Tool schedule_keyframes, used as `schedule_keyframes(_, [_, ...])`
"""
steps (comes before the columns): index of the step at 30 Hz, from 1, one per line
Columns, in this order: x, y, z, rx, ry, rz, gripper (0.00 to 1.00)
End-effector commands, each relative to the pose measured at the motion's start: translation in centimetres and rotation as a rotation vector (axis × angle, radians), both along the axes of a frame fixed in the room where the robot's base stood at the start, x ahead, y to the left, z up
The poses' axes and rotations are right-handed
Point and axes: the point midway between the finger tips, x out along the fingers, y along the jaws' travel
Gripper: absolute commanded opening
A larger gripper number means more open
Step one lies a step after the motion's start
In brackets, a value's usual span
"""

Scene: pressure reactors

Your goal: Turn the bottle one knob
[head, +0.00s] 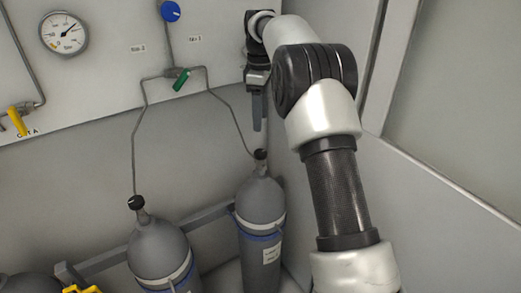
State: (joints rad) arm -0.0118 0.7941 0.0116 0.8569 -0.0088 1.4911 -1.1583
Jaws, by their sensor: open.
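Two grey gas bottles stand against the back wall. The left bottle (158,250) has a black knob (136,202) on its top. The right bottle (260,215) has a black knob (261,155) on its top. The labels are too small to read, so I cannot tell which is bottle one. My gripper (257,127) points down near the wall, above the right bottle's knob in the picture and apart from it. It is open and holds nothing visible. Its fingers are seen partly edge-on.
Thin pipes run from both bottles to a green-handled valve (181,80), below a blue knob (170,11). A gauge (63,33) and a yellow handle (17,121) are at left. A rail (100,263) runs by the bottles. A side wall (450,190) bounds the right.

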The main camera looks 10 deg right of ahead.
Motion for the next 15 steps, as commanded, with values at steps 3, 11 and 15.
schedule_keyframes(3, [-0.1, 0.0, -2.8, -0.001, 0.004, 0.0, 0.53])
schedule_keyframes(11, [-0.1, 0.0, -8.3, 0.001, 0.004, 0.0, 0.53])
schedule_keyframes(15, [-0.1, 0.0, -10.4, 0.001, 0.002, -0.001, 0.53])
